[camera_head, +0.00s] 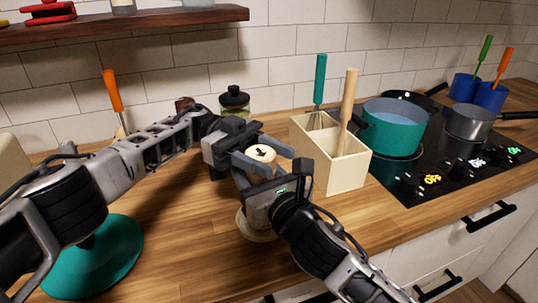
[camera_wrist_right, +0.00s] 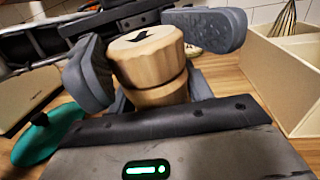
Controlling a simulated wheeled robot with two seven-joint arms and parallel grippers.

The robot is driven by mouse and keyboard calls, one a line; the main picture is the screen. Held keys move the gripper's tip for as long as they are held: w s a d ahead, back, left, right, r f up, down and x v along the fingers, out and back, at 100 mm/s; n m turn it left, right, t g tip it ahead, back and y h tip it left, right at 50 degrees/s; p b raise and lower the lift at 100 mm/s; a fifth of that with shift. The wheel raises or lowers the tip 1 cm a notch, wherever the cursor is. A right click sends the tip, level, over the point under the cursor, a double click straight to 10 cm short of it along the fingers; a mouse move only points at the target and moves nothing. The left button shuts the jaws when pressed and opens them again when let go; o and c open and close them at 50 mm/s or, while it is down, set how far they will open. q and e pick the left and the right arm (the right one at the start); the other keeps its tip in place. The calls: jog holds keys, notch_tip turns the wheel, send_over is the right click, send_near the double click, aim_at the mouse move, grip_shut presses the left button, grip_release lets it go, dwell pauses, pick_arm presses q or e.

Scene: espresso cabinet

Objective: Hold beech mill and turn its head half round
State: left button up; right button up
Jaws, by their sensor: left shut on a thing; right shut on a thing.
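The beech mill stands upright on the wooden counter, its round head (camera_head: 262,156) marked with a black arrow on top. In the head view the arrow points toward the lower right; in the right wrist view the head (camera_wrist_right: 146,54) shows above a dark seam. My left gripper (camera_head: 262,157) reaches in from the left, shut on the mill's head with one finger on each side. My right gripper (camera_head: 258,187) is shut on the mill's body below, from the front right. It hides most of the body; a pale round base (camera_head: 254,230) shows beneath.
A pale wooden utensil box (camera_head: 346,174) stands close on the right. A teal pot (camera_head: 393,128) is on the black hob (camera_head: 440,163) beyond it. A dark-lidded jar (camera_head: 235,101) stands behind. A teal round thing (camera_head: 112,262) lies at the left. The counter's front edge is close.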

aim_at(269, 156)
dwell(0.5)
pick_arm(q)
jog(key=o, duration=1)
jog(key=shift+f, duration=0.1)
jog(key=shift+c, duration=0.2)
notch_tip(269, 156, up, 10)
jog(key=shift+r, duration=0.1)
